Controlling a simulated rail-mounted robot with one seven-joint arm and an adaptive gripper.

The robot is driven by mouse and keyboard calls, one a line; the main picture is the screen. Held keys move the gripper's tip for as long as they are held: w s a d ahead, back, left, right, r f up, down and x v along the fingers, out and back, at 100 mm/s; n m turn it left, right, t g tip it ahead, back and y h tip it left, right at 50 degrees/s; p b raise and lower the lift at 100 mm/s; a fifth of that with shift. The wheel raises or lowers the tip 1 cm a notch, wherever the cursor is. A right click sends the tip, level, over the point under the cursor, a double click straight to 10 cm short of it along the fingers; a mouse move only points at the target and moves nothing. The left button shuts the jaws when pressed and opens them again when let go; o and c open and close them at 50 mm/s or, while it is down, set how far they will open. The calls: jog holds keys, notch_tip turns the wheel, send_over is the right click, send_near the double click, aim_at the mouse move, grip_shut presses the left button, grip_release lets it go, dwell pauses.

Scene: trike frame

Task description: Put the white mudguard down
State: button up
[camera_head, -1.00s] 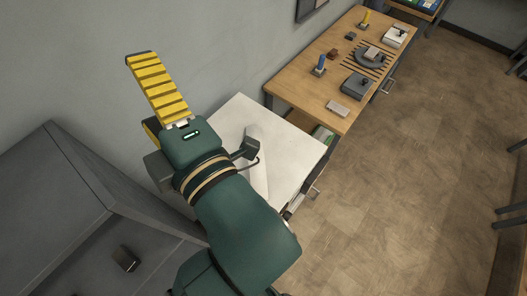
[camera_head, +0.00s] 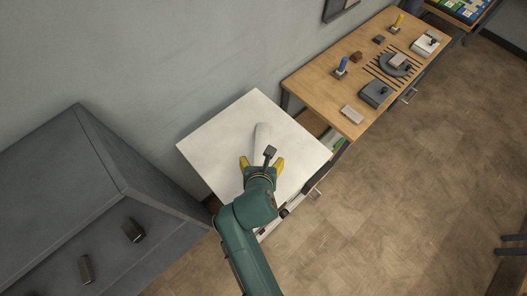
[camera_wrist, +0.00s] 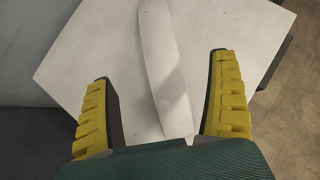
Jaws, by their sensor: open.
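The white mudguard (camera_head: 262,136) is a long, narrow curved strip on the white table top (camera_head: 215,143). In the wrist view the mudguard (camera_wrist: 163,70) runs lengthwise between my two yellow ribbed fingers. My gripper (camera_head: 262,163) is open over the near part of the mudguard, and it shows wide apart in the wrist view (camera_wrist: 165,85). Neither finger touches the mudguard there; a gap shows on each side. In the head view my gripper and wrist hide the mudguard's near end.
A grey cabinet (camera_head: 60,170) with dark handles stands at the left. A wooden workbench (camera_head: 325,85) at the right holds a blue-handled tool (camera_head: 341,67), a grey block (camera_head: 352,114) and several other items. Open floor (camera_head: 400,200) lies to the right.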

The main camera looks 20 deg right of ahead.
aim_at(262, 150)
jog(key=b+x, duration=0.1)
jog(key=x, duration=1)
jog(key=shift+a, duration=0.1)
jog(key=shift+c, duration=0.3)
jog(key=c, duration=1.2)
jog(key=shift+r, duration=0.15)
jog(key=shift+c, duration=0.4)
